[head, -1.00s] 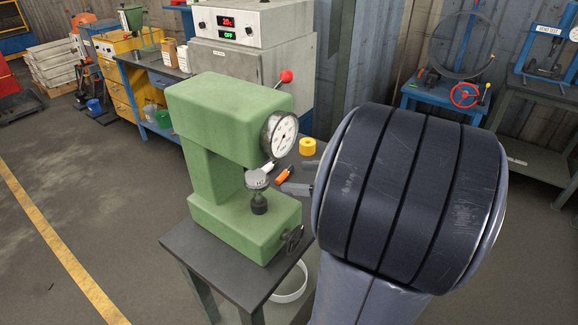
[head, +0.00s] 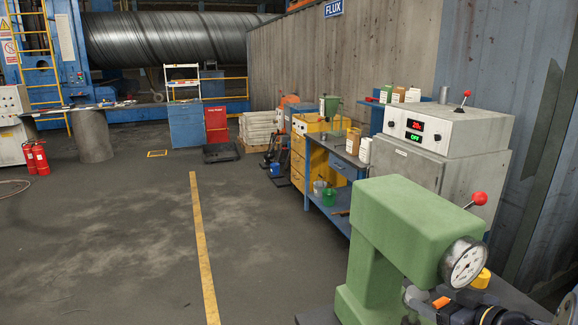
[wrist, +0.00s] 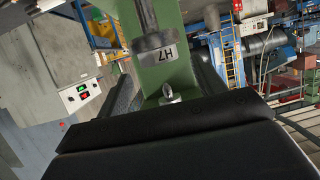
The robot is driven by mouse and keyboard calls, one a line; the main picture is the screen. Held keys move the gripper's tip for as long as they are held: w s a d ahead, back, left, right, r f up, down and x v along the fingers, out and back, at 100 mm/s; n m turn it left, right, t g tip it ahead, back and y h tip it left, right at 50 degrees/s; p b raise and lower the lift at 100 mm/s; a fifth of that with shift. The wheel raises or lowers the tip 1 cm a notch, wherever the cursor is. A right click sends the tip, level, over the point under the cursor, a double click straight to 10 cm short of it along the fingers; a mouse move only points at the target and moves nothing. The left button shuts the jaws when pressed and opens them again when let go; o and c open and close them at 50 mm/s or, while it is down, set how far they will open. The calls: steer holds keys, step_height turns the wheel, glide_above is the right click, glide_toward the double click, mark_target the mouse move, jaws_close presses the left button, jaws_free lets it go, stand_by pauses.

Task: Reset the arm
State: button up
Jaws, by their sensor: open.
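My gripper (wrist: 168,78) is open in the wrist view, with a grey finger on each side. In the head view the green bench press (head: 405,220) with a round dial gauge (head: 465,263) stands at lower right. Part of my dark arm shows at the lower right corner, beside the press; the gripper's fingertips are hard to make out there.
A grey control cabinet (head: 440,165) with a lit display stands behind the press. A yellow part (head: 483,279) lies near the gauge. A blue workbench (head: 328,195) runs along the wall. The floor left of the yellow line (head: 202,250) is mostly clear.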

mark_target(424, 298)
steer(key=shift+x, duration=1.1)
steer(key=shift+w+a+f, duration=0.15)
steer(key=shift+w+f, duration=0.15)
steer(key=shift+r, duration=0.25)
steer(key=shift+s, duration=0.1)
